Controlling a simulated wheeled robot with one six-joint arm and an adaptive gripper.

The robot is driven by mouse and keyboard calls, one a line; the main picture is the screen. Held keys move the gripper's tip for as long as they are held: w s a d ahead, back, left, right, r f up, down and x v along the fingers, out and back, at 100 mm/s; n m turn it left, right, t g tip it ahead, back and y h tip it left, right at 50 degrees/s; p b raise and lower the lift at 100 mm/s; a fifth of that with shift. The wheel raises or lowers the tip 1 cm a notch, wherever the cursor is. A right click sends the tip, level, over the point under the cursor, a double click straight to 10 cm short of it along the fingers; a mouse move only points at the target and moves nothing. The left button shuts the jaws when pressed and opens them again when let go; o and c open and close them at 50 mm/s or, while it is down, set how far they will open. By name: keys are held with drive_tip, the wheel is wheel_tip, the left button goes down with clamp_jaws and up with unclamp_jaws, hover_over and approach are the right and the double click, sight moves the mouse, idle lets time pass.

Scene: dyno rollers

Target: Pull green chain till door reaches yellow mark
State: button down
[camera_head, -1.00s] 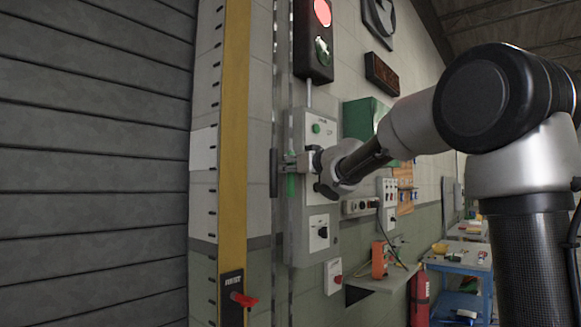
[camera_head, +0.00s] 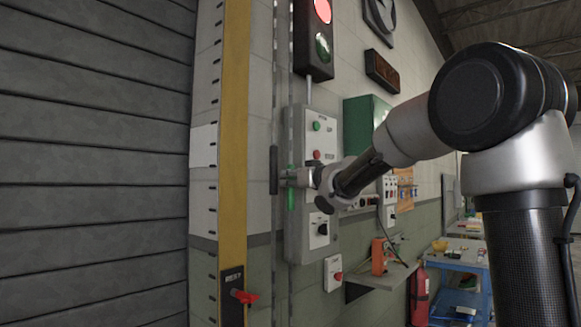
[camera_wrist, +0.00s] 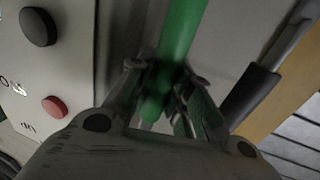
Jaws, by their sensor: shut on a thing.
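The green chain (camera_head: 291,200) is a short green length on a vertical grey strand beside the control panel. In the wrist view the green chain (camera_wrist: 182,30) looks like a smooth green rod running down between my fingers. My gripper (camera_head: 291,178) is shut on it; in the wrist view my gripper (camera_wrist: 165,90) has a finger on each side of the green. The door (camera_head: 95,160) is grey and slatted, filling the left of the head view. A yellow post (camera_head: 233,120) stands beside a white scale with black ticks. A separate yellow mark cannot be made out; the door's lower edge is out of view.
A dark sleeve (camera_head: 273,170) is on the neighbouring strand, close to my fingertips. The grey panel (camera_head: 325,205) with buttons is just right of my gripper. A red lever (camera_head: 244,297) juts from the post. A signal box (camera_head: 314,40) above glows red.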

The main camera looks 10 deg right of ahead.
sight(292, 235)
wheel_tip(292, 235, down, 17)
drive_tip(key=shift+f, duration=0.2)
drive_tip(key=c, duration=1.3)
unclamp_jaws()
drive_tip(key=shift+r, duration=0.1)
drive_tip(key=shift+s, duration=0.1)
drive_tip(key=v, duration=1.1)
drive_tip(key=shift+s+d, duration=0.2)
drive_tip(key=shift+s, duration=0.15)
